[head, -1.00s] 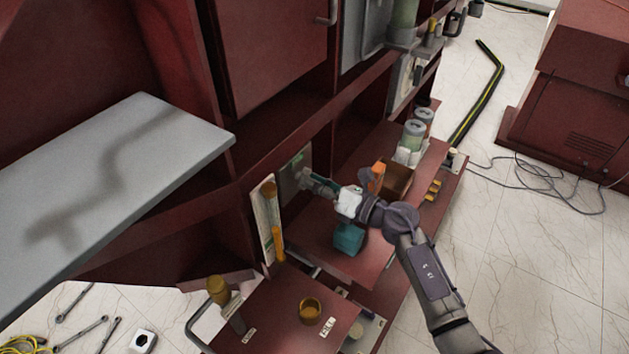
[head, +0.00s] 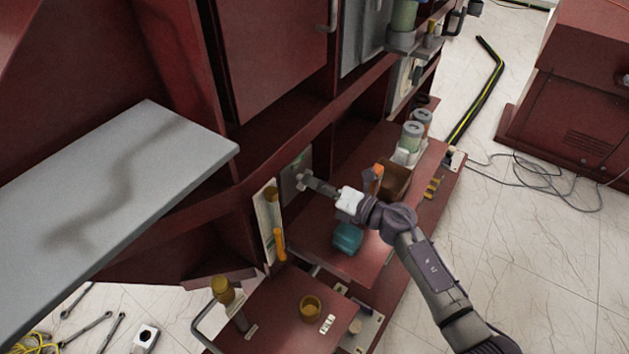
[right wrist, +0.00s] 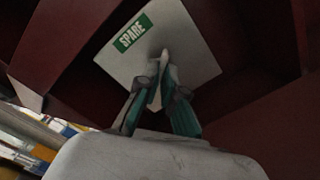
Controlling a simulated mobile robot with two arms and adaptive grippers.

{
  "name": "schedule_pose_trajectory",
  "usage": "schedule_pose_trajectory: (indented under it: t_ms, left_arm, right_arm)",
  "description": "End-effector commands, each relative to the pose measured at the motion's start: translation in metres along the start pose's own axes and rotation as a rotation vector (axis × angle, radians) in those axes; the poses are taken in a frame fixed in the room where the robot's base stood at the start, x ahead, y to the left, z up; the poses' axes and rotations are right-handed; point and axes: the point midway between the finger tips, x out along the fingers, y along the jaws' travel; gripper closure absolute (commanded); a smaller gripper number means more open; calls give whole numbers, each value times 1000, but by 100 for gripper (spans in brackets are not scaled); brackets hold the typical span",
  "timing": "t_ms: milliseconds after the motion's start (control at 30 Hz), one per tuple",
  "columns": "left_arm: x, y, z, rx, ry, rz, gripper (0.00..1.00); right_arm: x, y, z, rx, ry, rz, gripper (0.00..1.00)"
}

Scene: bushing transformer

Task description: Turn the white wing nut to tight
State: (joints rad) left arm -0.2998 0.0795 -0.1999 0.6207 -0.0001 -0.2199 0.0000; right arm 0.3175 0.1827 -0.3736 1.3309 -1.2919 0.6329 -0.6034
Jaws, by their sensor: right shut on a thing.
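The white wing nut (right wrist: 164,58) is on a grey panel (right wrist: 195,50) with a green SPARE label (right wrist: 132,33). In the right wrist view my right gripper (right wrist: 160,88) is shut on it, with one finger on each side, and the fingers hide much of it. In the head view my right gripper (head: 303,182) reaches to the same panel (head: 292,172) on the red cabinet, and the nut is too small to make out there. I cannot tell from these frames how tight the nut is. My left gripper is not in view.
Below my right arm, a red shelf (head: 315,238) carries a teal block (head: 347,238) and an orange item (head: 376,172). A lower red shelf holds a yellow cup (head: 311,308). A grey board (head: 110,190) juts out at left.

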Motion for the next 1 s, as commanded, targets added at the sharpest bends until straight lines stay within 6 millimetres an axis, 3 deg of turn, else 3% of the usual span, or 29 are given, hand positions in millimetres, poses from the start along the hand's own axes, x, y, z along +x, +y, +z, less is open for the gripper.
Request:
schedule_pose_trajectory:
  t_ms: [33, 100, 200, 567, 667, 1000]
  left_arm:
    - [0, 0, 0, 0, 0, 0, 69]
    - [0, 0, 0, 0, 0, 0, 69]
    - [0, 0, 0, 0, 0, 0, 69]
    - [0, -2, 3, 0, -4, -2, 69]
    - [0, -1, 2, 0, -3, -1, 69]
    - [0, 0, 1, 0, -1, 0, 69]
  right_arm:
    - [0, -1, 0, 0, -1, -1, 100]
    - [0, -1, 0, 0, -1, -1, 82]
    - [0, 0, 0, -1, -1, -1, 69]
    - [-6, -1, 0, -2, -1, -2, 69]
    - [-19, -1, 0, -2, 0, -3, 69]
    - [-89, -1, -1, -2, -1, -4, 69]
